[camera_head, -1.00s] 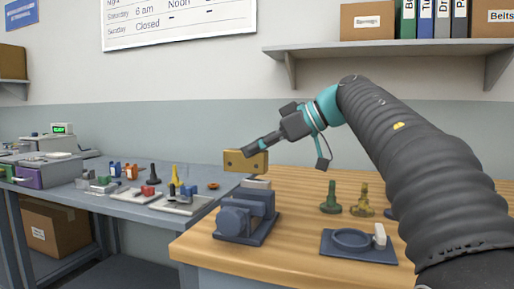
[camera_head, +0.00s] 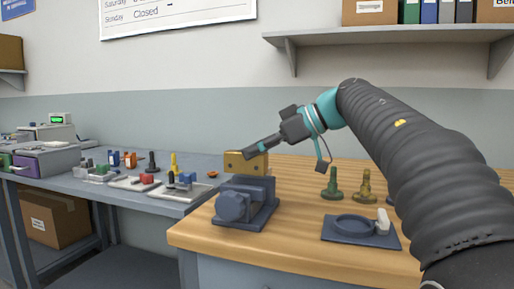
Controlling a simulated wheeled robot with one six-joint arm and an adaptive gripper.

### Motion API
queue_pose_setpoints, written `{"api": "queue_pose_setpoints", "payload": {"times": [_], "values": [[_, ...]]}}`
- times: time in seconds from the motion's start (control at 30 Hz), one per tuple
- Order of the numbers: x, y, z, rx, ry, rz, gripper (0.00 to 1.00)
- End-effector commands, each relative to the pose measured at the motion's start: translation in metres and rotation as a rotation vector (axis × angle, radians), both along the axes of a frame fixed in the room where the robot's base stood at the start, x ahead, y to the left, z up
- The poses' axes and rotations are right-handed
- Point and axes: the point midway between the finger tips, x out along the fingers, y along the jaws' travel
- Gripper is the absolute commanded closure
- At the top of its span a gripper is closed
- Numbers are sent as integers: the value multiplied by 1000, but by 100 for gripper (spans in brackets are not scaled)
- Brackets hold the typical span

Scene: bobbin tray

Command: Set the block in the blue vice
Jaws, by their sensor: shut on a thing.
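The block (camera_head: 234,162) is a yellow-brown piece with dark holes in its face. My gripper (camera_head: 252,152) is shut on it. The blue vice (camera_head: 246,203) is a dark blue-grey bench vice near the left edge of the wooden bench. The block is upright at the top of the vice, and its lower edge meets the jaws in the picture. I cannot tell whether it sits between the jaws or just above or behind them.
On the wooden bench (camera_head: 300,230), a dark base with a ring (camera_head: 360,228) lies to the right. A green bobbin-like piece (camera_head: 332,186) and a brass one (camera_head: 365,188) stand behind it. A grey side table (camera_head: 100,190) with several small parts is at left.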

Motion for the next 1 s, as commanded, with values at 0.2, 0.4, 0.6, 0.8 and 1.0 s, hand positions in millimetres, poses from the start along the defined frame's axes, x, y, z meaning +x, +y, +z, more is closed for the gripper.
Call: {"api": "queue_pose_setpoints", "payload": {"times": [0.2, 0.4, 0.6, 0.8, 1.0], "values": [[-1, 0, -10, 3, -4, 1, 100], [-1, 0, -21, 3, -4, -1, 100], [-1, 0, -32, 3, -3, 0, 100], [-1, 0, -39, 3, -5, 0, 100], [-1, 0, -41, 2, -6, 0, 100]]}}
